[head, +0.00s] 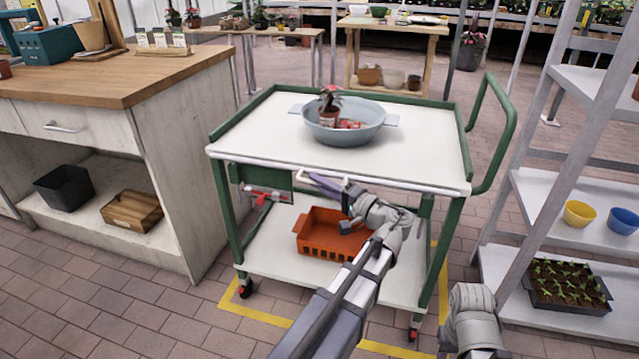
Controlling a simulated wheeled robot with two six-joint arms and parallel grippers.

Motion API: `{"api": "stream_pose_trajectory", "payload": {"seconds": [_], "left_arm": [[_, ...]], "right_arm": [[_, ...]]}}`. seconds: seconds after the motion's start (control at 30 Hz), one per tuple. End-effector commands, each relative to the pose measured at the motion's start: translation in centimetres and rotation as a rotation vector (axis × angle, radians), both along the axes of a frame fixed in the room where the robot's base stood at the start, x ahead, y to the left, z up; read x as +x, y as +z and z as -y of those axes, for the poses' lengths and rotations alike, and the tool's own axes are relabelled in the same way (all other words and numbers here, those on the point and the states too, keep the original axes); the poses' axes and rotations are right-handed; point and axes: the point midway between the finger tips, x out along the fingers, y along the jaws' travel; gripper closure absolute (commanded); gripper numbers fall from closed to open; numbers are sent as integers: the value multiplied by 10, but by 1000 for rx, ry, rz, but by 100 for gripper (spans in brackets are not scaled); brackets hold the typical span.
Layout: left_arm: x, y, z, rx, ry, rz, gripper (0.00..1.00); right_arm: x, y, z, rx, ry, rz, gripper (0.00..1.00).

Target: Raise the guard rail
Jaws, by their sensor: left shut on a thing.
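A cart (255,127) with a white top and green frame stands in the middle. Green edging runs along its left, back and right sides. The guard rail (400,183) appears as a white bar along the near edge, roughly level with the top. My left gripper (346,190) is at the middle of this near edge, shut on the rail; my own wrist partly hides the contact. My right arm shows only at the bottom right, and its gripper is not in view.
An orange crate (318,243) is on the lower shelf. A wooden-topped bench (130,75) stands at left, a shelf rack (540,212) at right.

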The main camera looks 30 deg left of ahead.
Motion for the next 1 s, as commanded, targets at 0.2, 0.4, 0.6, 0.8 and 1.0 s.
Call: {"api": "stream_pose_trajectory", "payload": {"seconds": [0.2,0.4,0.6,0.8,1.0], "left_arm": [[0,0,0,-1,0,0,100],[0,0,0,-1,0,0,100],[0,0,0,-2,0,0,100],[0,-1,0,-2,0,0,100],[0,8,0,-1,0,0,100]], "right_arm": [[0,0,0,0,0,0,55],[0,0,0,0,0,0,55],[0,0,0,0,0,0,55],[0,0,0,0,0,0,55],[0,8,0,-1,-1,0,55]]}}
